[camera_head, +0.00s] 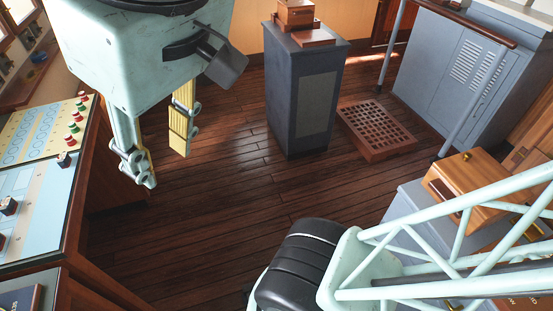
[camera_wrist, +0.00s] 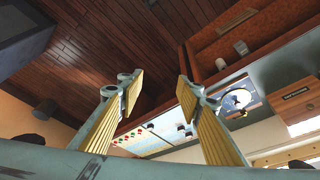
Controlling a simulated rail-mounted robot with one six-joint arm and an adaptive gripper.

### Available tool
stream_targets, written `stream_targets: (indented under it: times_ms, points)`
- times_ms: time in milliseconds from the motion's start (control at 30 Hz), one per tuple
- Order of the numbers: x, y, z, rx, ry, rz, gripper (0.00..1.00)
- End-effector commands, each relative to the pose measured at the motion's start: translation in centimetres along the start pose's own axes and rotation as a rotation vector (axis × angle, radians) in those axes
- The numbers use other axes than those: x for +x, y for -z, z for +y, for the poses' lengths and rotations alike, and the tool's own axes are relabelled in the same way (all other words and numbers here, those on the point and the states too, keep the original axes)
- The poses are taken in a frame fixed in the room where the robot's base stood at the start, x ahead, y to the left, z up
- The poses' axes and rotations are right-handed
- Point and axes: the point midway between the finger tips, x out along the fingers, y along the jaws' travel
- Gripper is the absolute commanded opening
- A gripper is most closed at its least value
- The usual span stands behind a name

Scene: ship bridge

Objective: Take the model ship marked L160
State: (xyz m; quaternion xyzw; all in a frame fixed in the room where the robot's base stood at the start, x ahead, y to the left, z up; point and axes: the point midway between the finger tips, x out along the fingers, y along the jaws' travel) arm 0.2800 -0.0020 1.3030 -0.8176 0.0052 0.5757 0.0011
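No model ship and no L160 marking can be made out in either view. My gripper (camera_head: 164,168) hangs at the upper left of the head view, above the wooden floor and to the right of the control console. In the wrist view my gripper (camera_wrist: 160,84) shows its two yellow-padded fingers spread apart with nothing between them. It is open and empty.
A control console (camera_head: 38,190) stands at the left. A dark pedestal (camera_head: 302,100) bears a wooden box (camera_head: 295,14). A floor grating (camera_head: 376,129), grey cabinet (camera_head: 460,65) and wooden case (camera_head: 472,184) stand to the right. The middle floor (camera_head: 230,190) is clear.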

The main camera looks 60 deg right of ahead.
Motion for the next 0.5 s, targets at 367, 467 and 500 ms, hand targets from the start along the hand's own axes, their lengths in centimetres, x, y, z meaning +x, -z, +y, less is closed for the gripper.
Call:
stream_targets:
  times_ms: [367, 467, 500]
  points:
    - [0.2, 5.2, 0.8, 0.072, -0.034, -0.021, 0.33]
    - [0.4, 7.1, 1.1, 0.096, -0.046, -0.024, 0.33]
    - [0.5, 7.9, 1.1, 0.104, -0.050, -0.026, 0.33]
